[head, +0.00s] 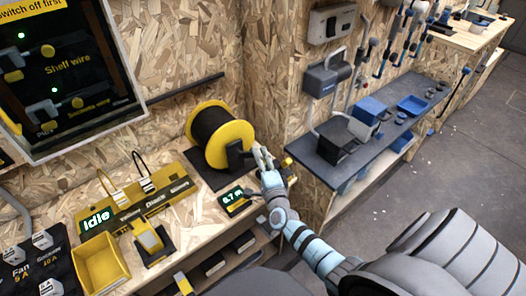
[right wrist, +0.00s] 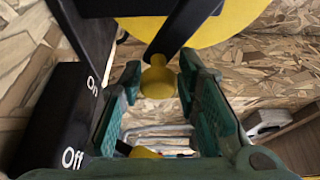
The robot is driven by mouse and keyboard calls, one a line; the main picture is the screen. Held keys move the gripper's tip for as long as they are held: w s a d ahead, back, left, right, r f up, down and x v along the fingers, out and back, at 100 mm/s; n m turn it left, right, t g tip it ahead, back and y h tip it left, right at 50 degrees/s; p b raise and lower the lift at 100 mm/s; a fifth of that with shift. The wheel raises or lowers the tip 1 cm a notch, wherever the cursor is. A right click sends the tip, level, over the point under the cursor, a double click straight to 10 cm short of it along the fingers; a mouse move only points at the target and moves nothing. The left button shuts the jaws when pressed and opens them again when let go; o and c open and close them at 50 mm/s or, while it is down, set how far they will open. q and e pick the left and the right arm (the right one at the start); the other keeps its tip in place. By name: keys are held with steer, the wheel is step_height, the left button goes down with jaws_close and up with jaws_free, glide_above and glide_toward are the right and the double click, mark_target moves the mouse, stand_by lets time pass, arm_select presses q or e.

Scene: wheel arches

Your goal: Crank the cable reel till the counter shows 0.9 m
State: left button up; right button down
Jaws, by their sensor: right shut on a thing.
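The cable reel (head: 222,136) has yellow flanges and a dark wound drum, and stands on a black base on the wooden bench. The counter (head: 236,201) in front of it is lit green and seems to read 0.7 m, in small digits. My right gripper (head: 262,160) is at the reel's right side, shut on the crank handle. In the right wrist view, the handle's yellow knob (right wrist: 157,81) lies between the fingers of my right gripper (right wrist: 158,88), at the end of a dark crank arm (right wrist: 176,30). My left gripper is not in view.
A black block (right wrist: 62,122) marked On and Off stands close on the left in the right wrist view. A yellow device (head: 140,205) showing Idle and a yellow bin (head: 101,264) are left on the bench. A grey shelf (head: 400,125) is at right.

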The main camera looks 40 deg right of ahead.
steer(key=a+f+m+p, duration=0.1)
steer(key=m, duration=0.1)
steer(key=f+m+g+y+p, duration=0.1)
steer(key=shift+s+a+m+g, duration=0.15)
steer(key=shift+a+m+g, duration=0.15)
steer(key=shift+a+m, duration=0.1)
steer(key=shift+a+f+m+g+y+p, duration=0.45)
steer(key=shift+a+m+y+p, duration=0.2)
steer(key=shift+m+p, duration=0.4)
steer(key=shift+m, duration=0.25)
steer(key=c, duration=1.3)
jaws_free()
steer(key=shift+a, duration=0.1)
steer(key=shift+c, duration=0.2)
steer(key=shift+r, duration=0.15)
steer(key=v, duration=1.1)
steer(key=shift+s+a, duration=0.2)
steer(key=shift+s, duration=0.2)
